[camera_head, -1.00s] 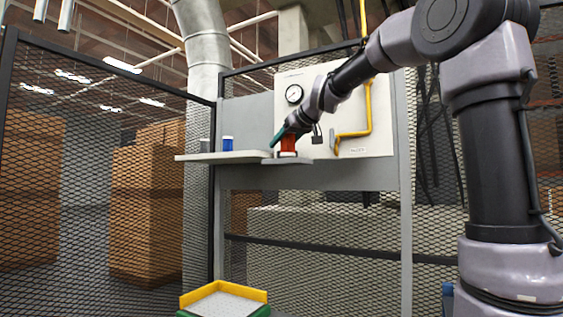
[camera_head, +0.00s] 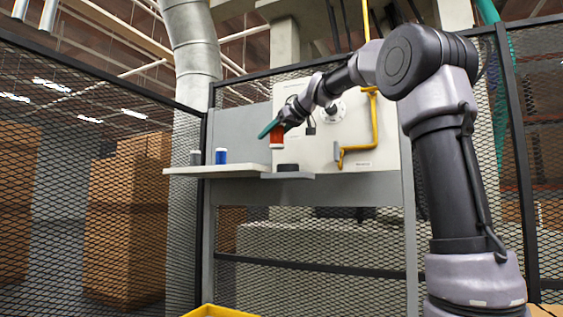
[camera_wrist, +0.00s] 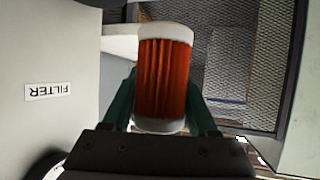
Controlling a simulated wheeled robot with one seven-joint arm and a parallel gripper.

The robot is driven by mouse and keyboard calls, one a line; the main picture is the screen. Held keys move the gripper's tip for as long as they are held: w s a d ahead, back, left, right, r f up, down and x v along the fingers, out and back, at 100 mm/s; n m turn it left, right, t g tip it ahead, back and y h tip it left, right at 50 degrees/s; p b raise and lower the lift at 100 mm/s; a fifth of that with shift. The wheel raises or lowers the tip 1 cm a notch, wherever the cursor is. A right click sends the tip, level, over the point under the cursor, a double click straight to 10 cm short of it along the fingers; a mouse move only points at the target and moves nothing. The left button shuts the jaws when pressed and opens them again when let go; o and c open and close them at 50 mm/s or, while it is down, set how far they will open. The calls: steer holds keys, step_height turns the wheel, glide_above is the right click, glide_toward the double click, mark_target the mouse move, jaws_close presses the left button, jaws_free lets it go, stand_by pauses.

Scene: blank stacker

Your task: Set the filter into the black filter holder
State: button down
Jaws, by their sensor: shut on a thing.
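The filter (camera_head: 276,139) is an orange-red pleated cylinder with white end caps. My gripper (camera_head: 270,129) is shut on it and holds it roughly upright, clear above the shelf. In the wrist view the filter (camera_wrist: 165,65) fills the middle between the green fingers of my gripper (camera_wrist: 161,105). The black filter holder (camera_head: 287,168) is a low dark round piece on the small grey shelf, below and slightly right of the filter. A gap shows between them. The inside of the holder is not visible.
A blue cylinder (camera_head: 221,156) and a grey cylinder (camera_head: 195,158) stand on the pale shelf (camera_head: 215,171) to the left. Behind are a white panel (camera_head: 362,155) with a gauge and a yellow pipe (camera_head: 375,130). A FILTER label (camera_wrist: 47,91) shows upside down in the wrist view.

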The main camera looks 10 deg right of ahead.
steer(key=w+d, duration=0.1)
steer(key=w, duration=0.1)
steer(key=w+d+f, duration=0.1)
steer(key=w+d, duration=0.1)
steer(key=w+d+f, duration=0.1)
steer(key=w, duration=0.1)
steer(key=shift+w+d+f, duration=0.15)
steer(key=shift+d, duration=0.2)
steer(key=shift+w+d+f, duration=0.1)
steer(key=shift+f, duration=1.1)
steer(key=shift+w+d+f, duration=0.1)
steer(key=shift+f, duration=1.05)
steer(key=shift+c, duration=2.2)
jaws_free()
steer(key=shift+f, duration=0.1)
